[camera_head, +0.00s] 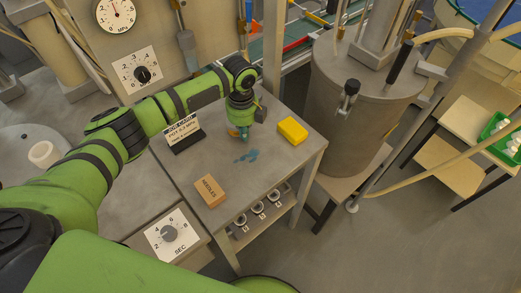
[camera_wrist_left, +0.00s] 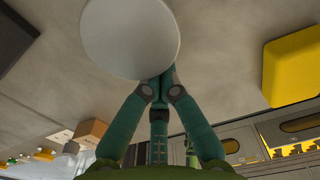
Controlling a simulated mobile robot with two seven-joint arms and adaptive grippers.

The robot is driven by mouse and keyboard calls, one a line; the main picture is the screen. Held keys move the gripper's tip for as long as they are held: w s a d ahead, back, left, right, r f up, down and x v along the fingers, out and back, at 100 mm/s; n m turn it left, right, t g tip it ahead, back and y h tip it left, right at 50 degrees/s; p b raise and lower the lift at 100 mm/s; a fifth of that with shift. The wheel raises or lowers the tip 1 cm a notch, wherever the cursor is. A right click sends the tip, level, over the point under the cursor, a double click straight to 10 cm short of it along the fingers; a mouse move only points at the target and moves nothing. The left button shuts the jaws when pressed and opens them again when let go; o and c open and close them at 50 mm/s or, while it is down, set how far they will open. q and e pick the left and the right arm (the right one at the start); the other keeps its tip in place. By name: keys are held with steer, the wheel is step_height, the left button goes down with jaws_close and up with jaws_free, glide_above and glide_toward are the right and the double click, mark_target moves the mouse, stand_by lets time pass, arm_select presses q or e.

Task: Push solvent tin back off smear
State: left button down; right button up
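The blue smear (camera_head: 246,156) lies on the grey bench top in the head view, in front of my left gripper. My left gripper (camera_head: 243,134) points down at the bench just behind the smear. In the left wrist view its teal fingers (camera_wrist_left: 160,82) meet at the tips, with nothing seen between them. A pale round face (camera_wrist_left: 130,38), probably the solvent tin, is right at the fingertips; I cannot tell if they touch. In the head view my gripper hides most of the tin; a small orange patch shows beside the fingers. My right gripper is not in view.
A yellow block (camera_head: 292,130) lies right of the gripper. A needles box (camera_head: 210,191) stands nearer the front, and a dark sign with a white label (camera_head: 184,132) is to the left. A large metal tank (camera_head: 360,110) stands beyond the bench's right edge.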

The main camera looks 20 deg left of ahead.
arm_select(q)
steer(key=shift+w+a, duration=0.85)
steer(key=shift+a, duration=0.3)
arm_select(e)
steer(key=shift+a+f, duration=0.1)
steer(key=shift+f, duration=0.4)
